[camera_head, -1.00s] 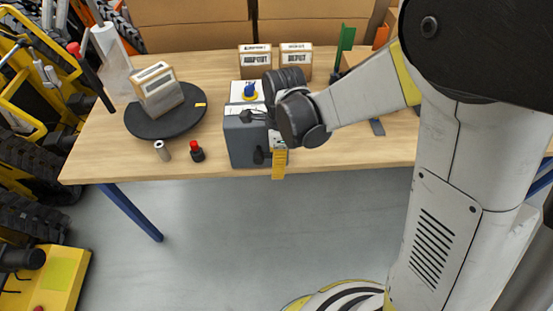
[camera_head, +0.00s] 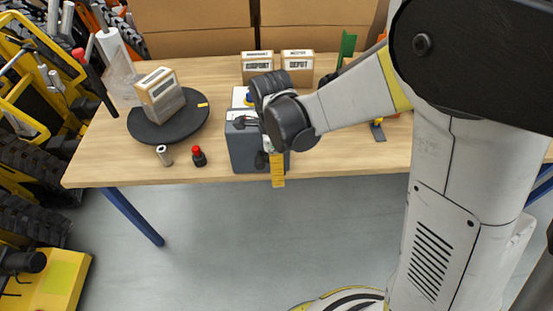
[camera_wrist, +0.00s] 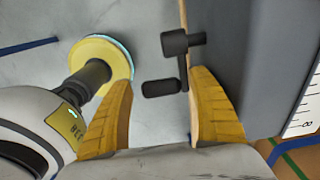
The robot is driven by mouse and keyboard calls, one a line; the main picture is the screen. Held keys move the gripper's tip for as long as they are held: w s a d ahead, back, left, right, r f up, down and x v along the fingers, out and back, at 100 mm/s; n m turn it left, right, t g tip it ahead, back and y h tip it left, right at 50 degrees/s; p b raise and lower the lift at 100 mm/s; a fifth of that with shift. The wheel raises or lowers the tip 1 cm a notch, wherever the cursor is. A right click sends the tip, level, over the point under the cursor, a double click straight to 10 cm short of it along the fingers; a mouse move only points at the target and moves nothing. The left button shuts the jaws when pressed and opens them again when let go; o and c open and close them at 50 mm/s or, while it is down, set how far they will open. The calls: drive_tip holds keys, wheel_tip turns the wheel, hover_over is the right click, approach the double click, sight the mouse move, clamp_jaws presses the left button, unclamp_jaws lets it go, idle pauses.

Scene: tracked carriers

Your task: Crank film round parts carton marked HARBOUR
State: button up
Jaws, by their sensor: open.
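A tan carton (camera_head: 158,98) stands tilted in the picture on the black round turntable (camera_head: 187,129) at the table's left; its label is too small to read. A stretch of clear film (camera_head: 121,88) hangs by the white film roll (camera_head: 112,47) behind it. The grey crank box (camera_head: 241,150) stands at the front edge. My gripper (camera_head: 278,182) is at its front right side, fingers pointing down. In the wrist view my gripper (camera_wrist: 160,85) is open, and the black crank handle (camera_wrist: 161,88) lies between its yellow fingers with visible gaps.
A silver cylinder (camera_head: 164,156) and a red-topped black piece (camera_head: 198,156) stand near the front edge. A green upright (camera_head: 347,46) is at the back right. Yellow machinery (camera_head: 38,50) crowds the left.

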wheel_tip(320, 180, up, 12)
drive_tip(key=shift+a+f, duration=0.15)
drive_tip(key=shift+a, duration=0.15)
idle(0.3)
drive_tip(key=s+d+r+n+t, duration=0.2)
drive_tip(key=s+d+n+t, duration=0.1)
drive_tip(key=s+d+n, duration=0.2)
drive_tip(key=s+d+r+n+t, duration=0.2)
drive_tip(key=s+d+n+t, duration=0.2)
drive_tip(key=d+n, duration=0.6)
drive_tip(key=s+n, duration=0.1)
drive_tip(key=n, duration=0.2)
drive_tip(key=shift+s+y, duration=0.3)
drive_tip(key=shift+s, duration=0.1)
drive_tip(key=shift+a, duration=0.1)
drive_tip(key=shift+c, duration=0.3)
idle(0.9)
